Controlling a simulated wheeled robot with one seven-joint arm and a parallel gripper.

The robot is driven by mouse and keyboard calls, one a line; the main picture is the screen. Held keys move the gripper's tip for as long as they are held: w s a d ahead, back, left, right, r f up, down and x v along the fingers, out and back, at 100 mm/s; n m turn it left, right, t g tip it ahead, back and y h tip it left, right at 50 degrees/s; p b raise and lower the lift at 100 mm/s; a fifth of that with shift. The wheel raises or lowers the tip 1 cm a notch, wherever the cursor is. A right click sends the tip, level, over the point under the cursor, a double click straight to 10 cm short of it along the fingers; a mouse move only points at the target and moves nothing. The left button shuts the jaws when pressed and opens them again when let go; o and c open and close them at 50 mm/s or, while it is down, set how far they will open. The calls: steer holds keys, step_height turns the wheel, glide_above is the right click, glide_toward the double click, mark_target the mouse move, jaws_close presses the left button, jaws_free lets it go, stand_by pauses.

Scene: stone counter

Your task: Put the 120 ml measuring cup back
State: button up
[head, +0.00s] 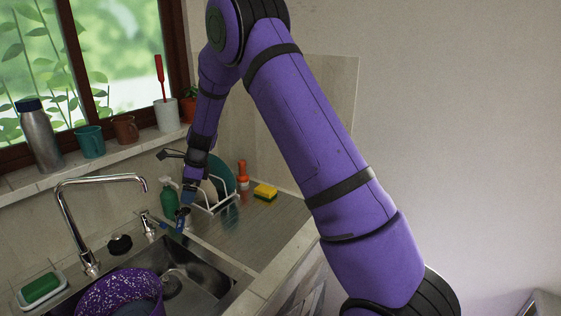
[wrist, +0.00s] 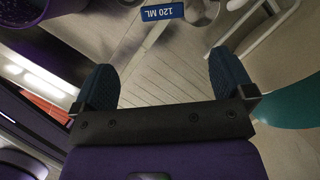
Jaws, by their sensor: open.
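The measuring cup shows in the wrist view as a blue tag marked "120 ML" (wrist: 163,12) at the top edge. A grey metal rounded part lies beside it, cut off by the frame; I cannot tell if it is the cup's bowl. My gripper (wrist: 165,82) is open, its two dark blue fingers wide apart with nothing between them. The tag lies beyond the fingertips, apart from them. In the head view my gripper (head: 185,205) is low by the sink's back right corner, near the dish rack (head: 222,207), and the cup is hard to make out.
A green spray bottle (head: 169,197) stands close to my gripper. The sink (head: 205,270) holds a purple colander (head: 120,290) at front left, with a faucet (head: 100,182) behind. A yellow sponge (head: 265,192) and red-capped bottle (head: 242,172) stand behind. The ribbed drainboard (head: 255,225) is mostly clear.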

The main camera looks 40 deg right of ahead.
steer(key=s+d+r+n+t, duration=0.1)
steer(key=s+d+r+n, duration=0.1)
steer(key=s+r+n, duration=1.4)
steer(key=s+d+r+n+t+h, duration=0.1)
steer(key=s+r+n, duration=0.2)
steer(key=s, duration=1.1)
steer(key=s+d+r+n+t+h, duration=0.1)
steer(key=s+r, duration=0.6)
steer(key=s, duration=0.8)
steer(key=d+n+h, duration=0.1)
steer(key=n, duration=0.1)
steer(key=shift+s+d+n+h, duration=0.2)
steer(key=shift+s+n+h, duration=0.1)
